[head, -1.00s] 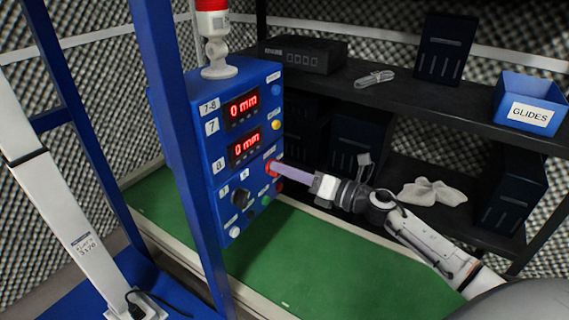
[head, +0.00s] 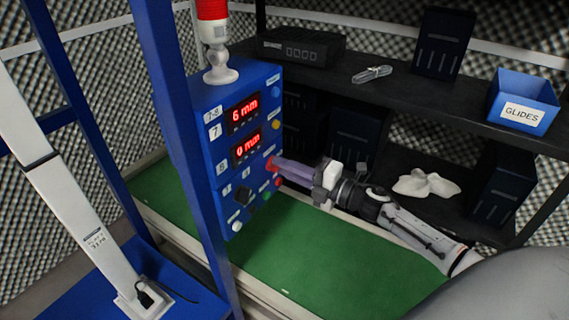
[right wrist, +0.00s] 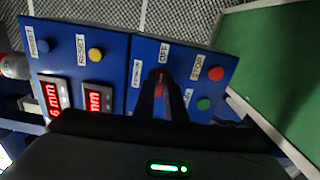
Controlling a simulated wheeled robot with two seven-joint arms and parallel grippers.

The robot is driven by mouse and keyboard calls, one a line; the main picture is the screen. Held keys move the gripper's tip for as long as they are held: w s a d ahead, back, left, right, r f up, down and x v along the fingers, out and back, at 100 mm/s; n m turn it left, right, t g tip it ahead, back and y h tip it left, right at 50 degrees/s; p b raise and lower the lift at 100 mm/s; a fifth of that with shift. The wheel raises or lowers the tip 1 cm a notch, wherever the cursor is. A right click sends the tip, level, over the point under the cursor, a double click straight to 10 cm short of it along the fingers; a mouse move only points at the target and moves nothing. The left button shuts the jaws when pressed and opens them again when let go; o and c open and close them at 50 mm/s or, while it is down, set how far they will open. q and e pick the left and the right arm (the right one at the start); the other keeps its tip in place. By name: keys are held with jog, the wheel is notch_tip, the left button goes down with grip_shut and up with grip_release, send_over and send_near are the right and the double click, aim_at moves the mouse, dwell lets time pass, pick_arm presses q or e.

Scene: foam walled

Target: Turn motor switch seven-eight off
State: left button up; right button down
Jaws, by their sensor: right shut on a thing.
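The blue control panel (head: 214,165) stands on the left, with labels 7-8, 7 and 8 at its displays. The upper display (head: 243,113) reads 6 mm and the lower display (head: 247,147) reads 0 mm. My right gripper (head: 276,167) reaches the panel's right side, its fingers shut on a red switch. In the right wrist view the fingers (right wrist: 163,92) cover most of this red switch (right wrist: 160,76), beside the OFF label (right wrist: 164,53). Its exact position is hard to read. My left gripper is not in view.
Next to the switch are a red STOP button (right wrist: 216,73) and a green button (right wrist: 204,104). Blue (right wrist: 41,46) and yellow (right wrist: 96,54) reset buttons lie farther along. A black knob (head: 243,194) is on the panel's front. A dark shelf (head: 400,95) stands behind, holding a blue GLIDES bin (head: 523,102).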

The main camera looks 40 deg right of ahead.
jog(key=shift+m, duration=0.4)
jog(key=c, duration=1.8)
grip_release()
jog(key=v, duration=1)
jog(key=shift+s, duration=0.15)
jog(key=shift+f, duration=0.1)
